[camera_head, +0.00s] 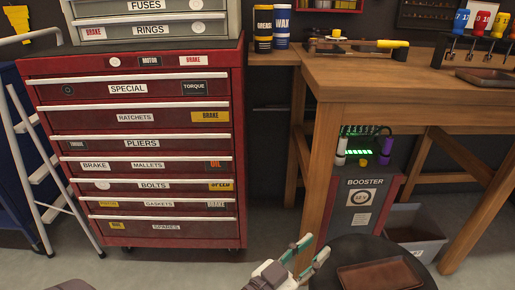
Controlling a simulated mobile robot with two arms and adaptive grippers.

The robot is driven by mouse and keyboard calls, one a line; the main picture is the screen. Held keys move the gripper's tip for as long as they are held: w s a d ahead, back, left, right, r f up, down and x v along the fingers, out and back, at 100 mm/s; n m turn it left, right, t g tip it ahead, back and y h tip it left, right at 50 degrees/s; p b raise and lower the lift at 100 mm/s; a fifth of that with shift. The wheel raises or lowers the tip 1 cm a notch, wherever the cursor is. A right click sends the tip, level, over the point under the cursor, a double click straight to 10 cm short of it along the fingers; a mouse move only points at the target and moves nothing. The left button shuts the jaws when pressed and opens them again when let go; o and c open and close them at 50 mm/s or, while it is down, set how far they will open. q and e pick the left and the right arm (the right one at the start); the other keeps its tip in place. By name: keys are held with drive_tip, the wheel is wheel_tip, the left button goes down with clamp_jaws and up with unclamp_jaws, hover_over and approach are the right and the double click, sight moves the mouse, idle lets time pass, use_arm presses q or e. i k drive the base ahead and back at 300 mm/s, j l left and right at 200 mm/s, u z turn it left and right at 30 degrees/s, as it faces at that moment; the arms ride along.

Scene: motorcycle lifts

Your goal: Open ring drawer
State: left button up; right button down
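The drawer labelled RINGS (190,30) is in the grey chest on top of the red cabinet, at the upper left. It looks shut, with a pale handle strip along its top edge. My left gripper (315,246) is low in the middle, well below and to the right of that drawer. Its two fingers are apart with nothing seen between them. My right gripper does not show.
The red cabinet (60,132) has several shut, labelled drawers. A wooden workbench (380,85) with tools stands at right. A round black stool (325,270) with a brown tray is beside my gripper. A white ladder (37,178) leans at left.

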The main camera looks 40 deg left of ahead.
sight(196, 24)
drive_tip(key=u, duration=1.8)
drive_tip(key=i+j+z, duration=0.4)
drive_tip(key=j, duration=0.25)
drive_tip(key=i+j+z, duration=0.2)
drive_tip(key=j, duration=0.15)
drive_tip(key=j+z, duration=0.2)
drive_tip(key=j, duration=0.15)
